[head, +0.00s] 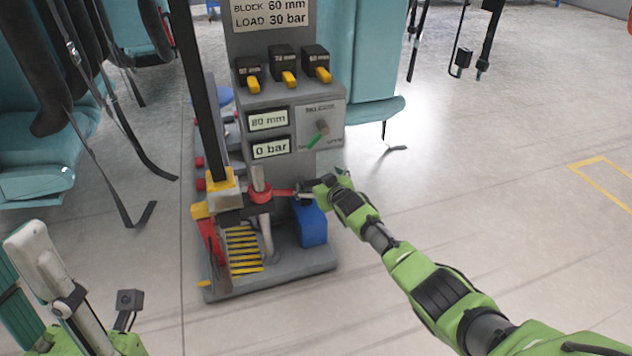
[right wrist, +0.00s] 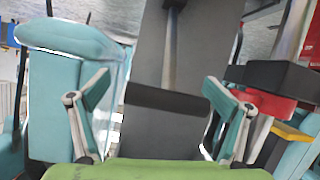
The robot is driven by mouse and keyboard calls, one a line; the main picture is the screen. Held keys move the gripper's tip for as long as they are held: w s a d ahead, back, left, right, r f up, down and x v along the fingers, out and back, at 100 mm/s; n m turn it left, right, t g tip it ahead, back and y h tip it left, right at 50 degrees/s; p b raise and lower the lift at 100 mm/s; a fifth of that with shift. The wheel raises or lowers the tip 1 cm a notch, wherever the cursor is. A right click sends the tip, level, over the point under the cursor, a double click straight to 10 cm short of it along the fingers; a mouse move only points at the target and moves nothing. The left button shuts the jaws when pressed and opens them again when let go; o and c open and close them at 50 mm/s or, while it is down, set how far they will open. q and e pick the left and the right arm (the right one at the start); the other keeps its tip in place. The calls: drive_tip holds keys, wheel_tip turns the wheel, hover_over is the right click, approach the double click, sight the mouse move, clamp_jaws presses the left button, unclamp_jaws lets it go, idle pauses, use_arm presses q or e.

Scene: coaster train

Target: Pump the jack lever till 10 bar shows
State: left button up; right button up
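The grey jack station (head: 320,262) stands in the middle of the head view. Its lower display (head: 271,148) reads 0 bar and the one above (head: 268,120) reads 80 mm. A red lever arm (head: 284,192) runs right from a red collar to a dark grip, beside a blue block (head: 312,228). My right gripper (head: 318,188) is at that grip. In the right wrist view it is open, with a dark cylindrical grip (right wrist: 165,102) between its spread fingers; contact is unclear. My left gripper (head: 40,265) shows partly at bottom left, away from the station.
Teal seats with hanging straps (head: 40,185) stand left; floor at right is clear.

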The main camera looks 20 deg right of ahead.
drive_tip(key=shift+w+a+r, duration=0.25)
drive_tip(key=shift+a+r, duration=0.35)
drive_tip(key=shift+r, duration=0.3)
drive_tip(key=shift+s, duration=0.8)
drive_tip(key=s+d+r, duration=0.1)
drive_tip(key=s, duration=0.5)
drive_tip(key=shift+s+d+r, duration=0.15)
drive_tip(key=shift+s+d, duration=0.05)
drive_tip(key=shift+d, duration=0.05)
